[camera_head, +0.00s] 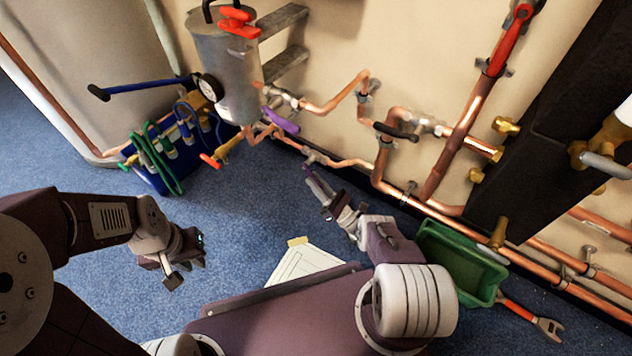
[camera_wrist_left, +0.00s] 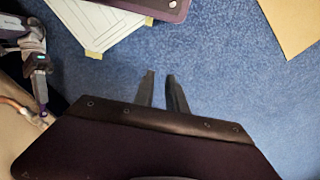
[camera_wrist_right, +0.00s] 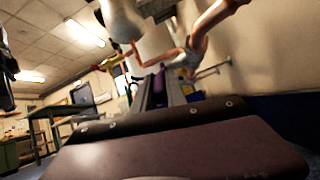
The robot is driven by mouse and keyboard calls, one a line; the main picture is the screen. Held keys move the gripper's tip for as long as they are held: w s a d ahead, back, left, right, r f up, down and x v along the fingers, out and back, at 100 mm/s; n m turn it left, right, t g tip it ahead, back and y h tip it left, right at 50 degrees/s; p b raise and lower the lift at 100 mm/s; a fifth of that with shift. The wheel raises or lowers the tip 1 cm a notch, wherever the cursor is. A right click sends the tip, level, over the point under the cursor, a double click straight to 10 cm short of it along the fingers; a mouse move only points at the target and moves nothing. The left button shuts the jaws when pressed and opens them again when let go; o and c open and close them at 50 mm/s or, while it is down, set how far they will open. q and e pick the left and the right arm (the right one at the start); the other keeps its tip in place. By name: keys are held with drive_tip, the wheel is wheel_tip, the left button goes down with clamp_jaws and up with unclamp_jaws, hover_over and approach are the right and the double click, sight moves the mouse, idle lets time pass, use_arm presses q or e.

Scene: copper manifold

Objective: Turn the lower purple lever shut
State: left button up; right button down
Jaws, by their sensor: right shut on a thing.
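The lower purple lever (camera_head: 308,171) hangs down from a small valve (camera_head: 314,157) on the low copper pipe. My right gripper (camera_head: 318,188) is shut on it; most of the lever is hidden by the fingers. In the right wrist view a dark purple strip (camera_wrist_right: 160,84) shows between the fingers, with pipework beyond. Another purple lever (camera_head: 281,122) is higher, beside the grey cylinder, and clear of both grippers. My left gripper (camera_head: 186,266) is empty above the blue floor. Its fingers (camera_wrist_left: 162,76) show a narrow gap in the left wrist view.
A grey cylinder (camera_head: 222,75) with a gauge stands at the back. A blue tool holder (camera_head: 178,152) with green and blue handles is left of it. A green bin (camera_head: 455,262) and orange wrench (camera_head: 530,318) are at right. White paper (camera_head: 305,264) lies on the floor.

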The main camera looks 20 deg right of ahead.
use_arm(q)
drive_tip(key=w+d+m, duration=0.1)
drive_tip(key=w+d, duration=0.1)
drive_tip(key=w+d+m+y, duration=0.1)
drive_tip(key=w+m, duration=0.1)
drive_tip(key=w+d+f+m+t+y, duration=0.1)
drive_tip(key=w+d, duration=0.1)
drive_tip(key=shift+w+d, duration=0.25)
drive_tip(key=shift+d, duration=0.05)
clamp_jaws()
drive_tip(key=w+d+m+t+h, duration=0.2)
drive_tip(key=d+m+t, duration=0.2)
drive_tip(key=d, duration=1.2)
drive_tip(key=w+d+m+t+h, duration=0.25)
drive_tip(key=d+m, duration=0.25)
drive_tip(key=d, duration=1)
drive_tip(key=a+x, duration=0.2)
drive_tip(key=x, duration=1.1)
drive_tip(key=shift+a+f+t+y, duration=0.35)
drive_tip(key=shift+a+y, duration=0.1)
drive_tip(key=shift+a, duration=0.2)
